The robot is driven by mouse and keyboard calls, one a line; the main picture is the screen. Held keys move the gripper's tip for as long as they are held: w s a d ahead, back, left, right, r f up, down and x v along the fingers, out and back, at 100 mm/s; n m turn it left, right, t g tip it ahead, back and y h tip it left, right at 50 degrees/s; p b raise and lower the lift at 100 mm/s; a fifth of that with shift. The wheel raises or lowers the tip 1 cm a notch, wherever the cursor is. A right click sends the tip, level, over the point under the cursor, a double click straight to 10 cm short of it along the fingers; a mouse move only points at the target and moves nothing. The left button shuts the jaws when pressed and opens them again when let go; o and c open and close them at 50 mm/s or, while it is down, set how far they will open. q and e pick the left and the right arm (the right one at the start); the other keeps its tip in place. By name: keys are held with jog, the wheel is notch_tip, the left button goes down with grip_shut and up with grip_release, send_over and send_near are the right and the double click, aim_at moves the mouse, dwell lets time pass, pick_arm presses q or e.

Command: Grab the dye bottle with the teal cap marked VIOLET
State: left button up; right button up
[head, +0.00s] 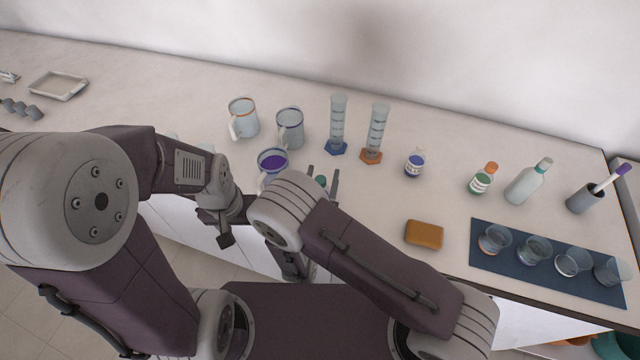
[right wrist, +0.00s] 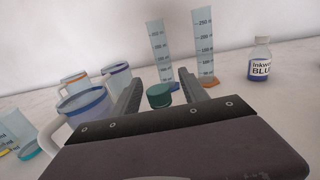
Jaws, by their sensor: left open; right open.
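A small bottle with a teal cap shows between the fingers of my right gripper, its cap (head: 321,181) uppermost; the cap also shows in the right wrist view (right wrist: 160,95). Its body and label are hidden behind my gripper, so I cannot read VIOLET on it. My right gripper (head: 323,177) is open, with one finger on each side of the cap; the fingers also show in the right wrist view (right wrist: 161,93). I cannot tell whether they touch the bottle. My left gripper (head: 222,225) is open and empty near the counter's front edge.
A jug with violet liquid (head: 272,160) stands just left of my right gripper. Two graduated cylinders (head: 337,125) (head: 375,135) stand behind. Further right are a BLUE ink bottle (head: 415,163), an orange-capped bottle (head: 481,181), a brown sponge (head: 424,234) and a blue mat (head: 480,262) with glasses.

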jog(key=w, duration=0.2)
jog(key=w+f, duration=0.1)
jog(key=shift+a+f, duration=0.1)
jog(key=shift+a, duration=0.2)
jog(key=shift+s+d+r, duration=0.2)
jog(key=shift+s+r, duration=0.1)
jog(key=shift+s, duration=0.3)
jog(key=shift+s+d+r, duration=0.2)
jog(key=shift+s+r, duration=0.05)
jog(key=shift+s, duration=0.3)
grip_shut()
jog(key=shift+w+a+f, duration=0.2)
jog(key=shift+w+f, duration=0.1)
jog(key=shift+w, duration=0.3)
jog(key=shift+s+d+r, duration=0.1)
jog(key=shift+s+r, duration=0.05)
jog(key=shift+s, duration=0.2)
pick_arm(q)
jog(key=shift+w+a+f, duration=0.1)
jog(key=shift+w+f, duration=0.05)
jog(key=shift+w, duration=0.5)
jog(key=shift+w, duration=0.15)
pick_arm(e)
jog(key=shift+w, duration=0.15)
